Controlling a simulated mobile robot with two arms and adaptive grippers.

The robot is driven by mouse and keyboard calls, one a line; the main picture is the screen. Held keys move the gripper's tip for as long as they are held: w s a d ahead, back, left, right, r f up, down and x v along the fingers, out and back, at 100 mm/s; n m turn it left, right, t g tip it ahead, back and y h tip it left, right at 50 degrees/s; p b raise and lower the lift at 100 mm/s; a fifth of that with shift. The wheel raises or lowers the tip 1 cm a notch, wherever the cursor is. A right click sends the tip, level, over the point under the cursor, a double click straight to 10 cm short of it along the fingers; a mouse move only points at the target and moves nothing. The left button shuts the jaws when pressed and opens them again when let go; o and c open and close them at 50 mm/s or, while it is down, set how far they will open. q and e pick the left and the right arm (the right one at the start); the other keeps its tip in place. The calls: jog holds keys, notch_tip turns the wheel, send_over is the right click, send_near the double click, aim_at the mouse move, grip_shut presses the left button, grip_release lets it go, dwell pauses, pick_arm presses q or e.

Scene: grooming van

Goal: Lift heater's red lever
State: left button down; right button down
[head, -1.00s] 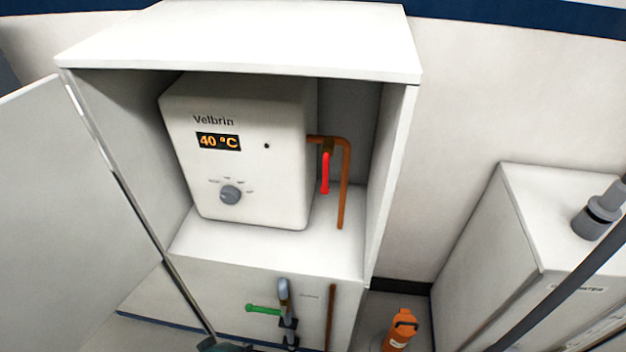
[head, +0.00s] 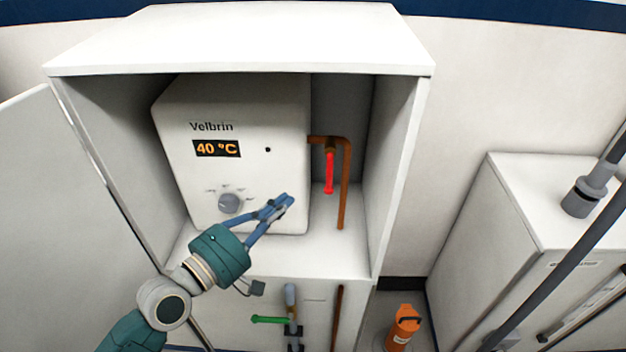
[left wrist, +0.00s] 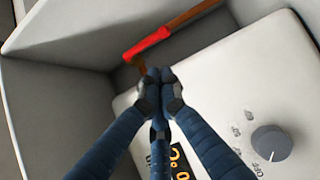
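The white heater (head: 265,115) stands in an open cabinet and its display reads 40 °C. Its red lever (head: 329,175) hangs down beside the copper pipe (head: 346,190), right of the heater. My left gripper (head: 285,204) is in front of the heater's lower right part, left of and lower than the lever in the picture. Its blue fingers are brought together at the tips, with nothing held. In the left wrist view, the red lever (left wrist: 147,46) appears just beyond the fingertips (left wrist: 160,78), with a visible gap. My right gripper is not in view.
The cabinet's side wall (head: 395,170) stands close right of the pipe. A grey dial (head: 229,203) is on the heater's front. A green lever (head: 270,320) is below the shelf. An orange bottle (head: 403,328) stands at lower right.

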aim_at(329, 174)
pick_arm(q)
jog(key=shift+d, duration=0.1)
jog(key=p+x, duration=0.1)
jog(key=x, duration=0.9)
jog(key=shift+p, duration=0.35)
